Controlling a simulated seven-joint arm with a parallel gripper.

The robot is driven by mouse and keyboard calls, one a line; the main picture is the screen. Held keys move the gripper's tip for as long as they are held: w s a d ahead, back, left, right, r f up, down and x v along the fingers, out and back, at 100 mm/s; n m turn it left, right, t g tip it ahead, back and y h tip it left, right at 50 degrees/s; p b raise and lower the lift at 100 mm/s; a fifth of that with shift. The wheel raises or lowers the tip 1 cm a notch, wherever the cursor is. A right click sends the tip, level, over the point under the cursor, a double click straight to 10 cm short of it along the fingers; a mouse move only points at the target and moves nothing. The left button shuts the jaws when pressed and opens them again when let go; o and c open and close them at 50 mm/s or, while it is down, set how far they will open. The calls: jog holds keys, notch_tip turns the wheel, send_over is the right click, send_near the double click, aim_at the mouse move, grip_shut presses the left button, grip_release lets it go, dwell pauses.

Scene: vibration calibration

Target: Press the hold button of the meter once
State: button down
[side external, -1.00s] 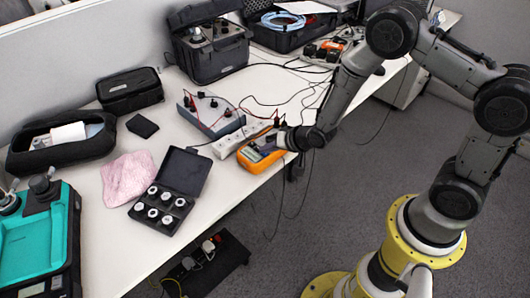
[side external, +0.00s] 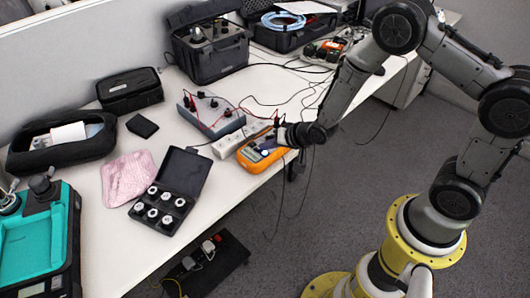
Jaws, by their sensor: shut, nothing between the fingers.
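The orange meter (side external: 262,155) lies on the white table near its front edge, in the middle of the side external view. My gripper (side external: 278,132) is shut and empty, at the upper right side of the meter. From this view I cannot tell whether the fingertips touch the meter or hover just above it. The hold button is too small to make out and may be hidden by the gripper.
A power strip (side external: 238,141) lies just behind the meter. A grey box (side external: 212,116) with red and black leads stands further back. An open black case of white-topped pieces (side external: 170,195) is to the left. Thin cables hang over the table edge.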

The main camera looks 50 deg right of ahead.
jog(key=shift+r, duration=2.5)
